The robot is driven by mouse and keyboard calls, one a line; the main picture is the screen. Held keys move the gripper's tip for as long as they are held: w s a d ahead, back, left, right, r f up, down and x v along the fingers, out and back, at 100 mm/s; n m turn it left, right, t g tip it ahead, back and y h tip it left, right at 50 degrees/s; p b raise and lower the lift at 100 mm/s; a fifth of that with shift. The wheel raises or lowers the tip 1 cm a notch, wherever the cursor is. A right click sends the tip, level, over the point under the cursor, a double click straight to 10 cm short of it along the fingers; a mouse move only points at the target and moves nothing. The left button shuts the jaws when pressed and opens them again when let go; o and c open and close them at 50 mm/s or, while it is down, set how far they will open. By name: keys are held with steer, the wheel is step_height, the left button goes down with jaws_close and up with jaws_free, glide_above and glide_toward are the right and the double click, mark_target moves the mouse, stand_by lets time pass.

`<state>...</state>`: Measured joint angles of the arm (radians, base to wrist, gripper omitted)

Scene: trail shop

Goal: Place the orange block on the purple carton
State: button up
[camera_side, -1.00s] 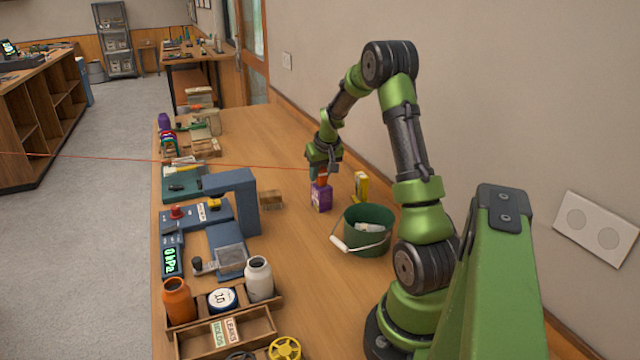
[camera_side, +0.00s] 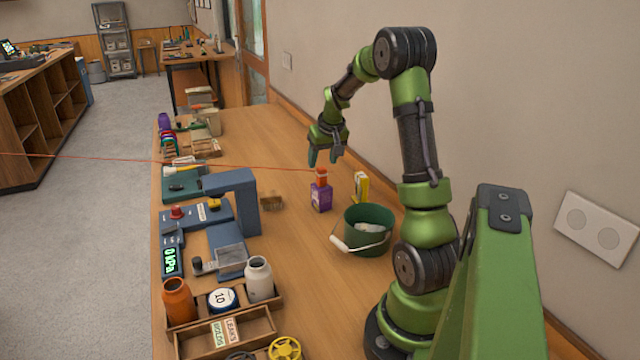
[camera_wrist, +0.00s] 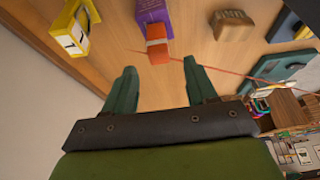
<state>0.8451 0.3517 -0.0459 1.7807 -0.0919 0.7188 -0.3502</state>
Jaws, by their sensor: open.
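The orange block (camera_side: 321,175) stands on top of the purple carton (camera_side: 321,198) on the wooden bench. In the wrist view the orange block (camera_wrist: 157,47) shows at the end of the purple carton (camera_wrist: 153,12), beyond the fingertips. My gripper (camera_side: 325,161) is open and empty, and hangs above and behind the block, apart from it. Its two fingers (camera_wrist: 158,72) are spread wide in the wrist view with nothing between them.
A yellow carton (camera_side: 361,188) stands to the right of the purple carton. A small brown block (camera_side: 271,201) and a blue press-like stand (camera_side: 246,205) are to the left.

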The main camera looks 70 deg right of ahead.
steer(key=v, duration=0.6)
steer(key=w+a+r+n+t+y, duration=0.1)
steer(key=a+r, duration=0.2)
steer(key=a, duration=0.8)
steer(key=w+a+r+n+t+y, duration=0.1)
steer(key=a+r+t, duration=0.15)
steer(key=a, duration=0.85)
steer(key=s+a+n+y, duration=0.1)
steer(key=s+a, duration=0.3)
steer(key=a, duration=0.4)
steer(key=s+a+n+y, duration=0.2)
steer(key=s+a, duration=0.2)
steer(key=a, duration=0.4)
steer(key=shift+s+a+f, duration=0.2)
steer(key=shift+a+f, duration=0.15)
steer(key=shift+a, duration=0.05)
steer(key=shift+t, duration=0.25)
